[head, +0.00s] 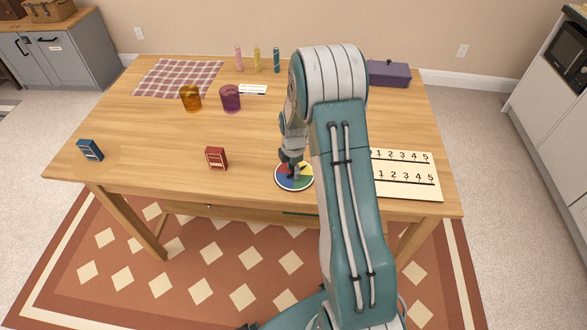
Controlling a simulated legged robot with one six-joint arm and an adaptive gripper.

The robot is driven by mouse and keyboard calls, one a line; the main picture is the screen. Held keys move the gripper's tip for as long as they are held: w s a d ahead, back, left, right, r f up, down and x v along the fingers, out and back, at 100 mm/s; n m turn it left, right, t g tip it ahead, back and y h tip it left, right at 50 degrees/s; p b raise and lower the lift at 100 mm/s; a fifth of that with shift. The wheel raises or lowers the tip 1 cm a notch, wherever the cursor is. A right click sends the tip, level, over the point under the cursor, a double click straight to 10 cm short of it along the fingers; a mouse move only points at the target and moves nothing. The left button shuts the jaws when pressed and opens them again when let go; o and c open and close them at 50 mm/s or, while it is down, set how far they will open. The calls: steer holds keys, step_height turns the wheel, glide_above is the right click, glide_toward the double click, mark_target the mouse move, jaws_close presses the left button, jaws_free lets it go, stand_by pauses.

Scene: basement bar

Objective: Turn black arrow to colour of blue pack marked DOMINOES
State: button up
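A round spinner disc (280,184) with a pale rim and coloured sectors lies near the table's front edge, right of centre. Red, yellow, green and blue show on it. My gripper (293,163) points down over the disc and covers its middle and far part. The black arrow is mostly hidden by my gripper, so its direction cannot be told. The fingers are too small and dark to tell whether they are open, shut or touching the arrow. A blue pack (90,150) stands at the table's front left; its lettering is too small to read.
A red pack (216,158) stands left of the disc. A white number board (410,190) lies right, partly behind my arm. Orange (191,98) and purple (231,98) cups, a checked cloth (180,78) and a purple box (388,73) are farther back.

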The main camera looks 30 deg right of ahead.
steer(key=shift+d, duration=0.1)
jaws_close()
